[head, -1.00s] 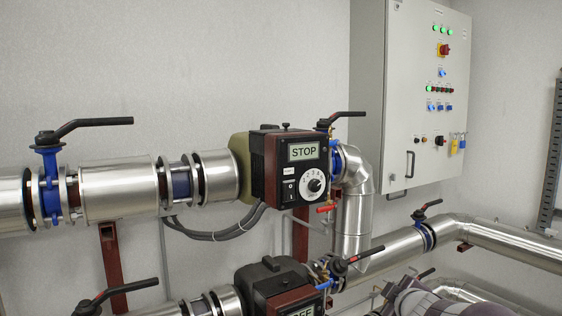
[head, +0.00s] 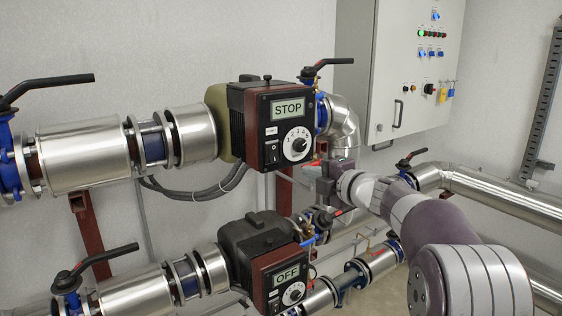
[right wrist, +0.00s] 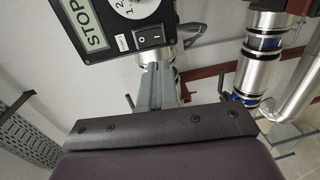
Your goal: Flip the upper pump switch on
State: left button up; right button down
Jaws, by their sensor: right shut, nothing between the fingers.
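The upper pump (head: 236,120) has a black control panel with a display (head: 287,107) reading STOP and a white numbered dial (head: 296,143). Its black rocker switch (head: 271,153) sits at the panel's lower left. In the right wrist view the switch (right wrist: 150,35) shows O and I marks. My right gripper (head: 312,171) is to the right of the panel and a little lower in the head view. Its fingers (right wrist: 152,72) are shut and empty in the right wrist view, pointing towards the switch; I cannot tell the exact gap. My left gripper is out of view.
The lower pump (head: 262,240), its display reading OFF, sits below. Black valve levers (head: 330,64) and steel pipes (head: 84,155) surround the upper pump. A grey control cabinet (head: 410,80) hangs at the back right. Open air lies in front of the panel.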

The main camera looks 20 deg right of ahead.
aim_at(275, 160)
jog(key=p+x, duration=0.5)
jog(key=x, duration=0.6)
jog(key=shift+w+a+r, duration=0.1)
jog(key=shift+r, duration=0.1)
jog(key=shift+w+a+f+p, duration=0.15)
jog(key=shift+w+p, duration=0.2)
jog(key=shift+w, duration=0.05)
jog(key=shift+s, duration=0.15)
